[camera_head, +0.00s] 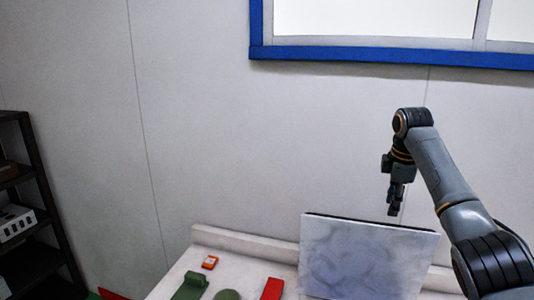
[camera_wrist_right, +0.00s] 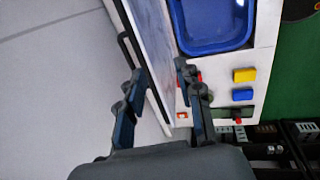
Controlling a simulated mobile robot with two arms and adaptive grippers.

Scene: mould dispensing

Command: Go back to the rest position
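My right gripper (camera_head: 395,208) hangs pointing down above a grey-white marbled panel (camera_head: 355,262) that stands at the back of the white table. In the right wrist view the fingers of my right gripper (camera_wrist_right: 158,98) are spread apart. No object shows held between them. The panel (camera_wrist_right: 152,40) shows edge-on beyond the fingers, and I cannot tell whether they touch it. My left gripper is not in view.
The white table (camera_head: 235,252) carries an orange-red block (camera_head: 210,262), a green piece (camera_head: 188,286), a green disc (camera_head: 228,295) and a red piece (camera_head: 272,289). A blue tray (camera_wrist_right: 212,48) and a yellow block (camera_wrist_right: 245,75) show in the wrist view. A dark shelf (camera_head: 40,200) stands left.

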